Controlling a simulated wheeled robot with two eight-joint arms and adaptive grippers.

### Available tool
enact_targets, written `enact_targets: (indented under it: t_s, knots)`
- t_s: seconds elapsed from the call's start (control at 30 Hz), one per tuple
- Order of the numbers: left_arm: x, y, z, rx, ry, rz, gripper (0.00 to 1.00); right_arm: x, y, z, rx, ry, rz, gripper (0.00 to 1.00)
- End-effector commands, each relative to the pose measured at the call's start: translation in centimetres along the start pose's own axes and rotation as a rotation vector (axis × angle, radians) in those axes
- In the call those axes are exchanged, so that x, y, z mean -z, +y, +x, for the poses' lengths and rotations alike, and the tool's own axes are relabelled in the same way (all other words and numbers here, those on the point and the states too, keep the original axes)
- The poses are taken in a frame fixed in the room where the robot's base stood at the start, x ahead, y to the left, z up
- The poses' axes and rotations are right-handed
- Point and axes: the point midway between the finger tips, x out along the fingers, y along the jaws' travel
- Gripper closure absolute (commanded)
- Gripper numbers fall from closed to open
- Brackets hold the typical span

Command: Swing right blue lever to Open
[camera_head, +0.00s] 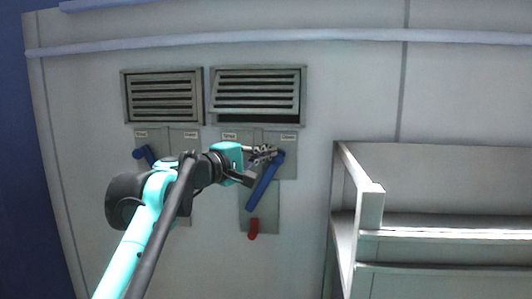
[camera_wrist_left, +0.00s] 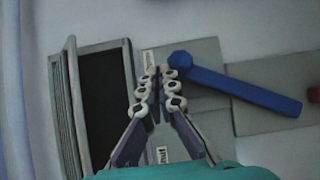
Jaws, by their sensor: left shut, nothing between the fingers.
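The right blue lever (camera_head: 264,184) hangs from its rounded upper end at the right of its grey plate and slants down to the left. In the left wrist view the lever (camera_wrist_left: 240,88) runs from its rounded end toward the right edge. My left gripper (camera_head: 266,153) is shut and empty, its fingertips close to the lever's rounded upper end; contact is unclear. In the wrist view the gripper (camera_wrist_left: 160,78) points at the plate just beside that end. A right label (camera_head: 288,138) and a left label (camera_head: 229,137) sit above the lever; their text is hard to read. My right gripper is not in view.
A slatted vent (camera_head: 258,93) is above the right lever, with a dark gap at its bottom. A left blue lever (camera_head: 146,155) is partly hidden by my arm. A red handle (camera_head: 253,229) hangs below. A pale metal rack (camera_head: 372,208) stands at the right.

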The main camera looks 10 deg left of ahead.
Motion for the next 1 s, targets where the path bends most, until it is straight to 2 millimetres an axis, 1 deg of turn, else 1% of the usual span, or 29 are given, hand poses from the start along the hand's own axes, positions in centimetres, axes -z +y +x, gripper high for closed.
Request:
enact_targets:
  t_s: [0.17, 0.27, 0.37, 0.6, 0.7, 0.83, 1.0]
  knots:
    - [0.0, 0.0, -0.2, 0.0, 0.001, 0.0, 1.0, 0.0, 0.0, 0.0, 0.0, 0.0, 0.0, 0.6]
    - [0.1, 0.0, -1.2, 0.0, 0.001, 0.0, 1.0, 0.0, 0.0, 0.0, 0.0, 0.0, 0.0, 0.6]
    - [0.1, 0.0, -3.0, 0.0, 0.003, 0.0, 1.0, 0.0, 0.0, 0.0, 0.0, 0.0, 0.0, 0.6]
    - [0.1, 0.0, -8.2, 0.0, 0.004, 0.0, 1.0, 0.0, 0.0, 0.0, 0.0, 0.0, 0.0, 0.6]
    - [0.1, 0.0, -9.9, 0.0, 0.003, 0.0, 1.0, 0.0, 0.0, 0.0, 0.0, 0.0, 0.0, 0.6]
    - [0.1, 0.0, -11.3, 0.0, 0.002, 0.0, 1.0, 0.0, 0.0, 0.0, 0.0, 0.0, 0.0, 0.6]
    - [0.0, 0.0, -12.0, 0.0, 0.0, 0.0, 1.0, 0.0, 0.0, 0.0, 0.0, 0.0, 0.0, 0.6]
